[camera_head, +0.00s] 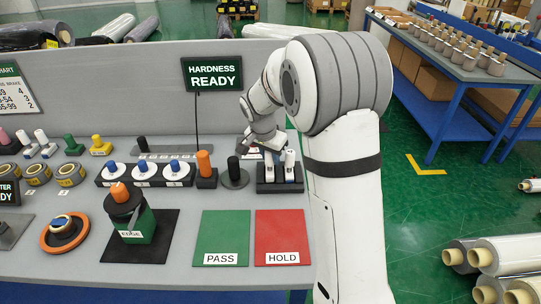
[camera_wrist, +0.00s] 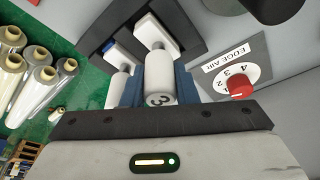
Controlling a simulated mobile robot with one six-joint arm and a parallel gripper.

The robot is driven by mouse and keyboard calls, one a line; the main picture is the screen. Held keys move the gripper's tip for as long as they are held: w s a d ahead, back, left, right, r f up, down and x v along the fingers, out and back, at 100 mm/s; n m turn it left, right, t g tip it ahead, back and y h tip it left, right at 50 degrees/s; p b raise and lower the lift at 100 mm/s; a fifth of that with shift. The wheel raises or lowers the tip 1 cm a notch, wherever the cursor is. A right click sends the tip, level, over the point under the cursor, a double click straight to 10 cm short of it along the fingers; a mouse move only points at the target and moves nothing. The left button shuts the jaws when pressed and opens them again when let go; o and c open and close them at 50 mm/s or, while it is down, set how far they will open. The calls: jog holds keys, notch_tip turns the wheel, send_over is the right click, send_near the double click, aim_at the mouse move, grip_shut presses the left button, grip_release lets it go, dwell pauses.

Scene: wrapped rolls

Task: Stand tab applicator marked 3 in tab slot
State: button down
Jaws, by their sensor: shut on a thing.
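The applicator marked 3 (camera_wrist: 160,88) is a white cylindrical handle with its numbered end facing the wrist camera. My gripper (camera_wrist: 158,76) is shut on it, with blue fingers on both sides. Its far end reaches a white block (camera_wrist: 148,27) over the dark rack (camera_wrist: 185,22). I cannot tell whether it is seated in a slot or just above one. A second white applicator (camera_wrist: 117,82) with a blue part stands to its left.
An EDGE AIR dial with a red knob (camera_wrist: 240,85) is close right of my gripper in the wrist view. A black post on a round base (camera_head: 234,177) and an orange-topped post (camera_head: 205,168) stand left of the rack. Green PASS (camera_head: 221,235) and red HOLD (camera_head: 280,232) mats are clear in front.

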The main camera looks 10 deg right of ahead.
aim_at(267, 174)
jog(key=shift+f, duration=0.3)
jog(key=c, duration=1.1)
grip_release()
jog(key=shift+o, duration=0.2)
jog(key=v, duration=0.8)
